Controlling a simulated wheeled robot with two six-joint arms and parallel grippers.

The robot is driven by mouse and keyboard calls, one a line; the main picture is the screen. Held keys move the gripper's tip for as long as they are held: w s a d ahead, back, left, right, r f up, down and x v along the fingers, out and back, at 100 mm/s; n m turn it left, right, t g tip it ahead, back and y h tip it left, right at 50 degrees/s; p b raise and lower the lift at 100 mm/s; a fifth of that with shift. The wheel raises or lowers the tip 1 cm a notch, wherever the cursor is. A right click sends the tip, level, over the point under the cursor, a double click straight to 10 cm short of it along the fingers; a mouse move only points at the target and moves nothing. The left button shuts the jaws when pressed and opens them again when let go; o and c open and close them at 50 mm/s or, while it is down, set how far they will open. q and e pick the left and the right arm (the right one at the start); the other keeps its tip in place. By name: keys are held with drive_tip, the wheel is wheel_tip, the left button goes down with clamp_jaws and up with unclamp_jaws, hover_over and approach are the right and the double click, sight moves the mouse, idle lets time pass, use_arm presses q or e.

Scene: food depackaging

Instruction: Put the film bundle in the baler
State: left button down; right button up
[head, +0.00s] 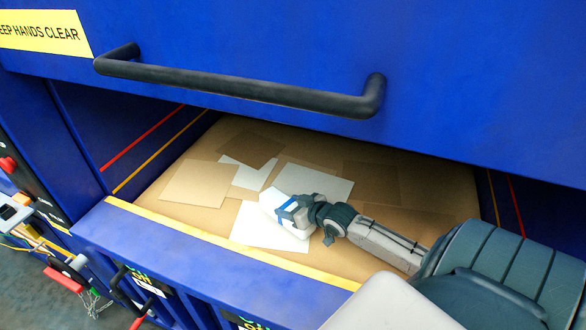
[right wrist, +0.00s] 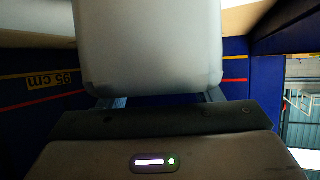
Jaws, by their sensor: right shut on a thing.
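The film bundle (head: 271,200) is a small whitish block inside the baler (head: 230,247). My right gripper (head: 290,208) is shut on it; the arm reaches in through the opening from the lower right. In the right wrist view the bundle (right wrist: 150,45) fills the upper middle as a pale, rounded block between the fingers. The bundle is over the sheets on the chamber floor; I cannot tell whether it touches them. My left gripper is not in view.
Flat brown and white sheets (head: 192,184) cover the chamber floor. The raised blue door with a black bar handle (head: 240,88) hangs above. A yellow-edged front sill (head: 160,217) lies below the opening. Side walls carry red and yellow lines.

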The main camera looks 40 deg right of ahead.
drive_tip(key=f, duration=0.2)
drive_tip(key=shift+s+d+f, duration=0.1)
drive_tip(key=shift+d+f, duration=0.1)
drive_tip(key=shift+f, duration=0.5)
drive_tip(key=shift+a, duration=0.1)
drive_tip(key=shift+f, duration=0.15)
drive_tip(key=o, duration=1)
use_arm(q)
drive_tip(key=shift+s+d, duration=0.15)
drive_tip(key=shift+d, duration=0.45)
use_arm(e)
drive_tip(key=shift+o, duration=0.2)
